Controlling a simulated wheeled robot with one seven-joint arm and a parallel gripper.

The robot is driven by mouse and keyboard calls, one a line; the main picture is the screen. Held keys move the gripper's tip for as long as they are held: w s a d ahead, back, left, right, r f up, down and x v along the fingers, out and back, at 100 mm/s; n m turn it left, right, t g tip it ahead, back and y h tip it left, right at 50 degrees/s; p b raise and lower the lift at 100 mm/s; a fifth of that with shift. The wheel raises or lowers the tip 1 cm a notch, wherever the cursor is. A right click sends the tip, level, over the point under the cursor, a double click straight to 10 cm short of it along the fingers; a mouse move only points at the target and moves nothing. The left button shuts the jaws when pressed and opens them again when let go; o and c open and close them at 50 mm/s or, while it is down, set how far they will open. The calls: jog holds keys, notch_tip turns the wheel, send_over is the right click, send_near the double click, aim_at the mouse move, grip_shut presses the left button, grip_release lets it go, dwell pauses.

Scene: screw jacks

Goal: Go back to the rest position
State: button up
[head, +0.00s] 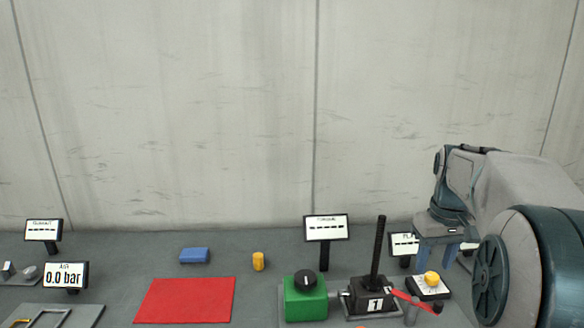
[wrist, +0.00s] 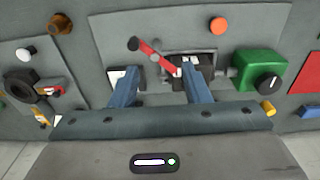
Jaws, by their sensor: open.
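My gripper (head: 436,262) is at the right of the head view, its two blue fingers pointing down and apart. It is open, with nothing held between the fingers. In the wrist view my gripper (wrist: 160,68) points toward the bench panel, near a red crank handle (wrist: 150,53) and the black screw jack (wrist: 206,60). In the head view the screw jack (head: 372,298), marked 1, has a tall black screw upright, and its red handle (head: 413,300) sticks out to the right. My arm hides part of the bench at the right.
A green box (head: 305,298) with a black knob stands left of the jack. A yellow-knobbed unit (head: 429,288) sits below my gripper. A red mat (head: 185,300), a blue block (head: 194,256), a yellow cylinder (head: 258,261) and a 0.0 bar display (head: 66,276) are farther left.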

jog(key=s+a+f+t, duration=0.1)
jog(key=s+a+f, duration=0.3)
jog(key=s+a, duration=0.4)
jog(key=s+a+f+t, duration=0.1)
jog(key=s+a+f, duration=0.3)
jog(key=s+a, duration=0.4)
jog(key=shift+s, duration=0.5)
